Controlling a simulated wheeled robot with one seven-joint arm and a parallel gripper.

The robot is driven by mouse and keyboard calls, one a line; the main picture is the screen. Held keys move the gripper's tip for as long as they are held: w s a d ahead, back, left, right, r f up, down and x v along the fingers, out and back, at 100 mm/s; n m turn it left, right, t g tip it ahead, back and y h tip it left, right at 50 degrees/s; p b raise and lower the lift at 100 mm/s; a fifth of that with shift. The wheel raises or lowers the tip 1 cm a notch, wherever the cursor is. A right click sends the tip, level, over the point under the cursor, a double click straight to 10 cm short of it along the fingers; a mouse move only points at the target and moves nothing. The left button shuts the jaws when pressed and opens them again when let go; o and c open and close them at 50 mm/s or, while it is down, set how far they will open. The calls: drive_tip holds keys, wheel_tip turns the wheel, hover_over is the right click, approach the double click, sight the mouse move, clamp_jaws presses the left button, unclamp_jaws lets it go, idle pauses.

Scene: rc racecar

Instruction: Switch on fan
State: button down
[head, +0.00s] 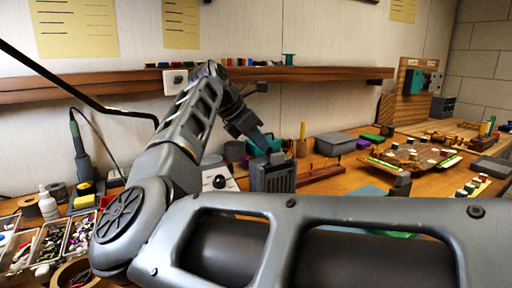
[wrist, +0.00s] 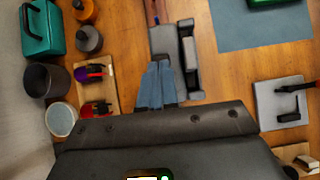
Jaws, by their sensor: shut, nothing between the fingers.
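A grey upright box with vertical slots (head: 278,180), which I take to be the fan, stands on the wooden bench in the middle of the head view. In the wrist view, a grey body (wrist: 187,62) seen from above, likely the same thing, lies just beyond my fingertips. My gripper (head: 266,143) is shut and empty, its bluish fingers pointing down close to the box's top. In the wrist view, my gripper (wrist: 158,68) overlaps the grey body's left part. I cannot tell whether they touch. No switch is clearly visible.
A pale plate with a black knob (head: 219,182) is left of the box. A teal case (wrist: 41,27), a dark cup (wrist: 46,80) and a wooden tool holder (wrist: 96,75) stand close by. A blue mat (wrist: 258,25) lies flat. My arm hides much of the near bench.

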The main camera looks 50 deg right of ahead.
drive_tip(key=shift+s+d+r+t+y, duration=0.15)
drive_tip(key=shift+d+y, duration=0.15)
drive_tip(key=shift+y, duration=0.25)
drive_tip(key=shift+s+d+r+t+y, duration=0.15)
drive_tip(key=shift+d+y, duration=0.1)
drive_tip(key=shift+y, duration=0.3)
drive_tip(key=shift+w+f, duration=0.1)
drive_tip(key=shift+r, duration=0.2)
drive_tip(key=shift+r+p, duration=0.5)
drive_tip(key=shift+r, duration=0.15)
